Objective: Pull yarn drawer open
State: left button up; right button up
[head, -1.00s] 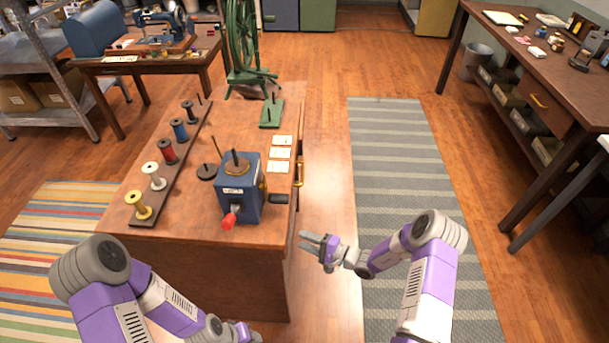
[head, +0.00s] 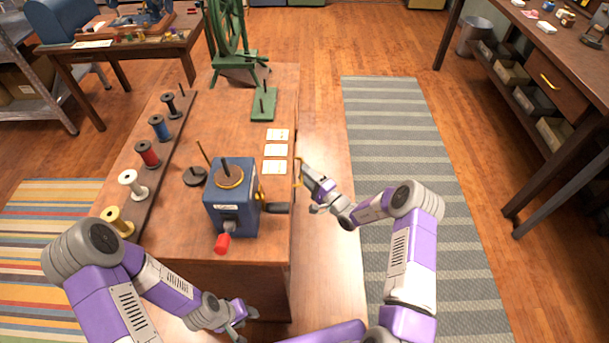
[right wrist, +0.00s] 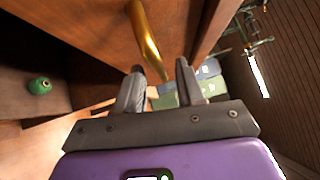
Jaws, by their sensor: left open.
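The brass handle (head: 298,172) is on the right side of the wooden workbench (head: 245,120), below the cards. My right gripper (head: 310,182) is at the handle. Its two fingers are apart in the right wrist view (right wrist: 160,80), with the handle's near end between or just beyond their tips; contact cannot be told. How far the drawer is open cannot be told. My left gripper (head: 238,318) is open and empty by the bench's front side.
A blue crank box (head: 232,208), a row of spools (head: 148,154) and a green spinning wheel (head: 228,35) stand on the bench. A green object (right wrist: 40,86) sits in an opening at left in the wrist view. A striped grey rug (head: 395,130) lies clear at right.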

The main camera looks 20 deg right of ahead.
jog(key=shift+w+a, duration=0.2)
jog(key=shift+w, duration=0.2)
grip_shut()
jog(key=shift+s+d, duration=0.1)
